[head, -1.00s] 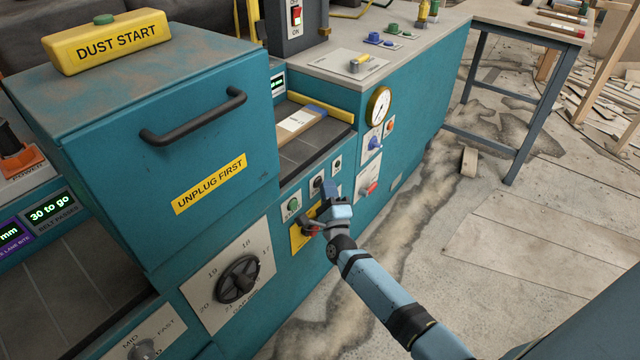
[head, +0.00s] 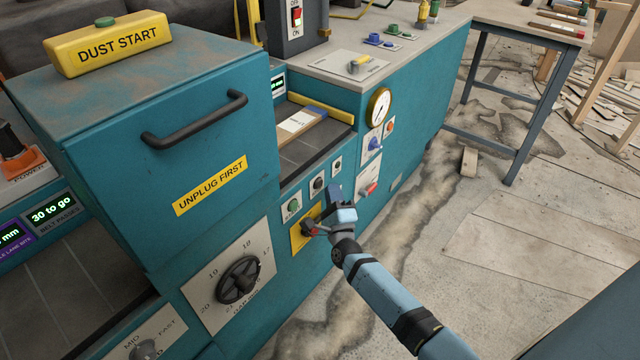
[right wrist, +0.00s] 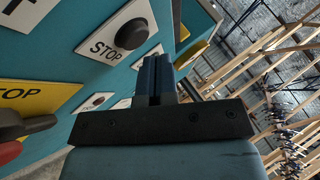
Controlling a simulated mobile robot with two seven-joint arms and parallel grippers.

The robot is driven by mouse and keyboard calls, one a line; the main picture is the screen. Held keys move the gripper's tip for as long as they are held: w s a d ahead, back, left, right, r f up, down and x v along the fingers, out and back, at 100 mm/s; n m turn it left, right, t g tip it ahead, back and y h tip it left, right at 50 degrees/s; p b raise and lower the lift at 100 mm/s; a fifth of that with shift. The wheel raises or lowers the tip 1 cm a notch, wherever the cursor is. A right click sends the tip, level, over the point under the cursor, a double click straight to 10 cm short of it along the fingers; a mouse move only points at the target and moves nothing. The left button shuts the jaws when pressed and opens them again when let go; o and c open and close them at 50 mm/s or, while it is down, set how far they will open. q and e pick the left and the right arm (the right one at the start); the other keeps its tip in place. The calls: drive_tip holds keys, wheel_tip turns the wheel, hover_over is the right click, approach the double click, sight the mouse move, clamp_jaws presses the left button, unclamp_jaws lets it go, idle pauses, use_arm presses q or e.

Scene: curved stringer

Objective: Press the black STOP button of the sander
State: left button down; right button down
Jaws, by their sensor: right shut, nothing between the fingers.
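The black STOP button (head: 317,184) is a round knob on a small white plate on the sander's teal front panel. In the right wrist view the black button (right wrist: 131,33) stands out beside the word STOP. My right gripper (head: 334,190) is shut and empty, just right of and slightly below the button in the head view. In the wrist view its closed dark blue fingers (right wrist: 157,70) point toward the panel, to the lower right of the button, and seem apart from it. I cannot tell whether the button is pushed in. My left gripper is not in view.
A green button (head: 292,206) sits left of the black one. Below is a yellow plate (head: 299,236) with a red-and-grey control, partly hidden by my wrist. A blue knob (head: 375,145) and a round gauge (head: 378,106) are to the right.

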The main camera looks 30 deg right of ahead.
drive_tip(key=s, duration=0.1)
drive_tip(key=s+d+p, duration=0.1)
drive_tip(key=s, duration=0.1)
drive_tip(key=s+d, duration=0.1)
drive_tip(key=shift+s, duration=0.3)
idle(0.9)
